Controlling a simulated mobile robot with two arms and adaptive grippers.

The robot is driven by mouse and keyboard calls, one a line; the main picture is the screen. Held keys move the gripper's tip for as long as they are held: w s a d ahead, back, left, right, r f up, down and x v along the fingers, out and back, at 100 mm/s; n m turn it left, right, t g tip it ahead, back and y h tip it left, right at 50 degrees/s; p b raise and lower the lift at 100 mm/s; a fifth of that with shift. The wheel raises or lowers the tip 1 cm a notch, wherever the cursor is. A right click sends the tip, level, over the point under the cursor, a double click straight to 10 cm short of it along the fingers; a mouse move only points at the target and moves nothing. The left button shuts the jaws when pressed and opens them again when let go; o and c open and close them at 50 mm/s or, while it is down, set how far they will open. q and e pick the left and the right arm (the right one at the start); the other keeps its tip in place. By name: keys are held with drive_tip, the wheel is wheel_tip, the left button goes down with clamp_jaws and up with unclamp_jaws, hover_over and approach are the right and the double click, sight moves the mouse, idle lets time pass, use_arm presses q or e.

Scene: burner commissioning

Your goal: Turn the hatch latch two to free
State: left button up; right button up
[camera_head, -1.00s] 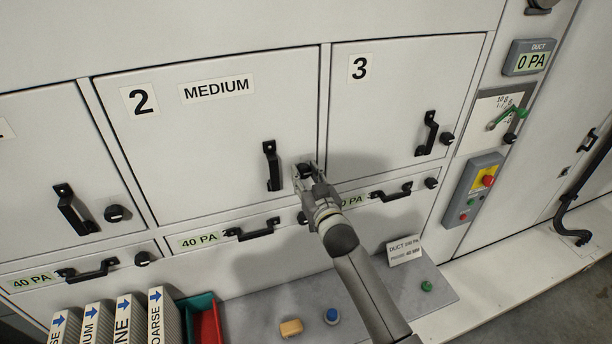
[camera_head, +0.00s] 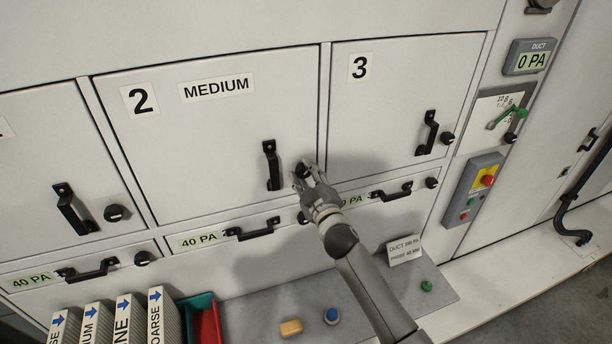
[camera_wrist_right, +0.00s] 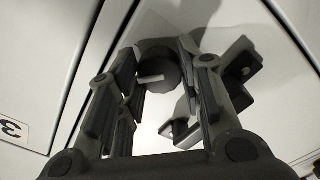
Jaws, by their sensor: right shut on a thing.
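Hatch two (camera_head: 200,130) is a closed white door with a "2" label and a "MEDIUM" label. Its latch, a round black knob (camera_head: 301,169), sits at the lower right beside the black door handle (camera_head: 270,165). My right gripper (camera_head: 308,178) is at this knob, its fingers on both sides and partly hiding it. In the right wrist view the knob (camera_wrist_right: 160,68) with a white mark lies between the fingers of the gripper (camera_wrist_right: 157,82), which is shut on it. The handle (camera_wrist_right: 228,88) is just beside the fingers there. My left gripper is out of view.
Hatch three (camera_head: 395,100) with its own handle and knob (camera_head: 447,138) is to the right. Below are drawers with handles (camera_head: 252,231) and "40 PA" labels. A grey shelf (camera_head: 270,318) holds a yellow block, buttons and a sign. Filters (camera_head: 165,318) stand at the left.

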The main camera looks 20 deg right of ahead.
drive_tip(key=n, duration=0.4)
drive_tip(key=shift+n, duration=2.3)
drive_tip(key=o, duration=1)
drive_tip(key=shift+o, duration=0.2)
drive_tip(key=s, duration=1.2)
drive_tip(key=shift+d, duration=0.15)
